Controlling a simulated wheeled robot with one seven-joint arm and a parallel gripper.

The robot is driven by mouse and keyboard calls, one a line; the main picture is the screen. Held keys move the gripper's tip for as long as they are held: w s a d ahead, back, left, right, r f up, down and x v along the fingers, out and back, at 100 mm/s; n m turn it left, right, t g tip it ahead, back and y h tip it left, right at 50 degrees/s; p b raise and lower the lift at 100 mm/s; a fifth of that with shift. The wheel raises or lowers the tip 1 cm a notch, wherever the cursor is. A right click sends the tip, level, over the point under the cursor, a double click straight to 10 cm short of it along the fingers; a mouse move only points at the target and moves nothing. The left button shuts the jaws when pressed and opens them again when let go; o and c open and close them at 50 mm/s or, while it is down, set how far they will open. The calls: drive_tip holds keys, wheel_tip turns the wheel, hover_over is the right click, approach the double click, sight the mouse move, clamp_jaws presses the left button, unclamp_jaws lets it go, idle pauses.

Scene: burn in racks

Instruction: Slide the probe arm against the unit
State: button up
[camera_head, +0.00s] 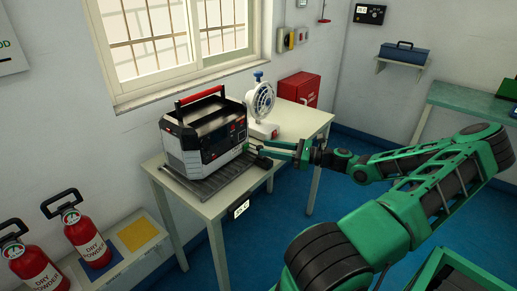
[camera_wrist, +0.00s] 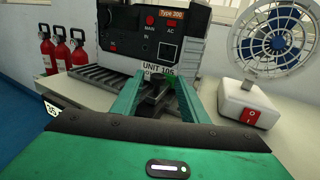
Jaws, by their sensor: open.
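The unit (camera_head: 203,140) is a black and white box with a red carry handle, standing on a dark roller bed on a table. A small dark piece (camera_wrist: 153,92), apparently the probe arm, lies between my green fingers in front of the unit. My gripper (camera_wrist: 157,82) is open around it; whether a finger touches it I cannot tell. In the head view my gripper (camera_head: 264,150) is at the unit's right front side, partly hiding the piece.
A fan (camera_head: 261,98) stands right of the unit; its base with a red switch (camera_wrist: 250,117) is close to my right finger. The roller bed (camera_head: 205,187) extends under the unit. Fire extinguishers (camera_head: 83,232) stand at the left. A red box (camera_head: 299,88) is behind the table.

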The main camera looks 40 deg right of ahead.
drive_tip(key=v, duration=0.6)
drive_tip(key=shift+s, duration=0.2)
idle(0.4)
